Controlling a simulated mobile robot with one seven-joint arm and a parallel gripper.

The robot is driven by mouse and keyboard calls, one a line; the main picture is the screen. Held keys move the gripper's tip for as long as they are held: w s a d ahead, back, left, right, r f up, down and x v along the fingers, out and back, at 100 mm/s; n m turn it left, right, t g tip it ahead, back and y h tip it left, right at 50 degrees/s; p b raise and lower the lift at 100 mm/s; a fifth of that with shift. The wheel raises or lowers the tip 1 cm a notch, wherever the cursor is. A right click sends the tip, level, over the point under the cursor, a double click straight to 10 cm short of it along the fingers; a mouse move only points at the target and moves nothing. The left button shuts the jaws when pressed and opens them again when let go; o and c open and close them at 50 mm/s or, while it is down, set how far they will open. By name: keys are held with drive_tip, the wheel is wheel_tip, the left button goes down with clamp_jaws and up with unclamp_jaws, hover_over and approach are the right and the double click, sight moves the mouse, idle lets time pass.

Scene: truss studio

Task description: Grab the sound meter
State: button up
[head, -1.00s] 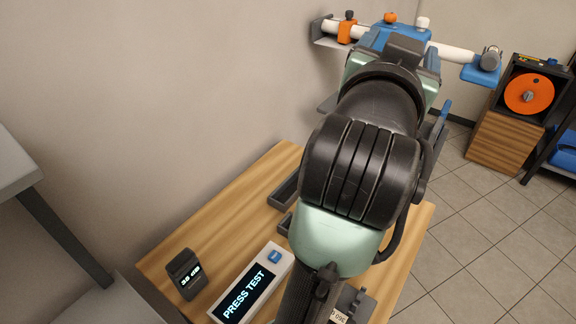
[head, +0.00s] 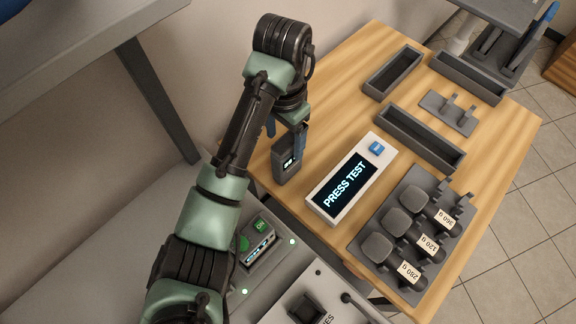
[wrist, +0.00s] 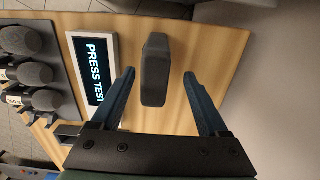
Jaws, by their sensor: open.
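The sound meter (head: 286,158) is a small dark grey upright device with a lit display, near the left edge of the wooden table. In the wrist view the meter (wrist: 155,70) shows its plain dark side and lies between and a little beyond the fingertips. My gripper (head: 286,128) is above the meter in the head view, pointing down, and partly hides its top. In the wrist view my gripper (wrist: 158,78) has its two blue fingers spread wide, one to each side of the meter, with a gap on both sides.
A white box reading PRESS TEST (head: 350,180) with a blue button stands right of the meter. Dark open trays (head: 420,138) lie farther back. A grey bench with a green-lit device (head: 262,243) is at front.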

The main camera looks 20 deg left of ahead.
sight(284, 166)
drive_tip(key=shift+s+d+f+b, duration=0.15)
drive_tip(key=shift+f+b, duration=0.55)
drive_tip(key=shift+f, duration=0.95)
drive_tip(key=shift+w+d+f+b, duration=0.15)
drive_tip(key=shift+f+b, duration=0.5)
drive_tip(key=shift+f, duration=1)
clamp_jaws()
drive_tip(key=shift+r, duration=0.1)
